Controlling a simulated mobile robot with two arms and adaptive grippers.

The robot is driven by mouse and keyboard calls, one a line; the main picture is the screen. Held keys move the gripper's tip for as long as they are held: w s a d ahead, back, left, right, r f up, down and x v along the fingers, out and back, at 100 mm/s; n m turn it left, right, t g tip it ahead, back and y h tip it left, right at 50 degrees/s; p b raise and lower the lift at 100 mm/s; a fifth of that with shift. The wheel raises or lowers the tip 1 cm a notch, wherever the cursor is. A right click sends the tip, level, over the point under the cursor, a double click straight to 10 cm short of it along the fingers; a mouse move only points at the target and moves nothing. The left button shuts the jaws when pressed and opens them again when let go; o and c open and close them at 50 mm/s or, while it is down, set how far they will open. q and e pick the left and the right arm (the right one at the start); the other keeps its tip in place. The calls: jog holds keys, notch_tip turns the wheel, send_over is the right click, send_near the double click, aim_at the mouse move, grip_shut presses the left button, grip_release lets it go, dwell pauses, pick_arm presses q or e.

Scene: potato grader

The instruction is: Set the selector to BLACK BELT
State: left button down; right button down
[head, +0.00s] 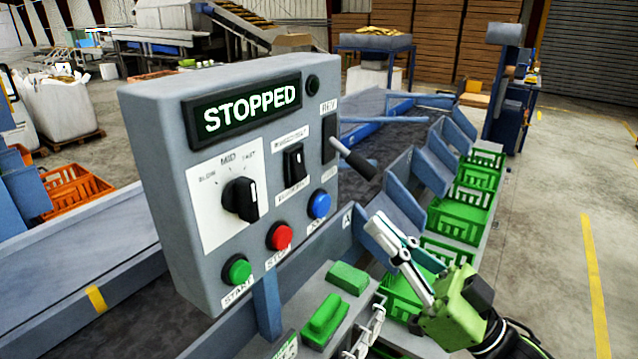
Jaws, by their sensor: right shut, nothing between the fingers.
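A grey control box (160,150) stands at the centre left, its display reading STOPPED. A black two-position selector (294,165) sits in the middle of its face, with one label above and one below, too blurred to read surely. Its lever's exact position is hard to tell. My right gripper (384,230) is shut and empty, to the right of the box and lower than the selector, apart from the panel. My left gripper is not in view.
A speed knob (240,199), green (238,270), red (279,236) and blue (319,204) buttons surround the selector. A black-handled lever (353,160) sticks out at the box's right. Green blocks (325,318) lie below; green crates (460,222) line the right.

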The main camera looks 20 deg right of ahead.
aim_at(299, 168)
jog(key=shift+w+a+r+p, duration=0.65)
jog(key=shift+w+a, duration=0.45)
jog(key=shift+w, duration=0.3)
jog(key=shift+w+a+r+p, duration=0.55)
jog(key=shift+w+a+p, duration=0.2)
jog(key=shift+w+a, duration=0.55)
jog(key=shift+w+a+r+p, duration=0.65)
jog(key=shift+w+a, duration=0.3)
jog(key=shift+w, duration=0.6)
jog(key=shift+f, duration=0.1)
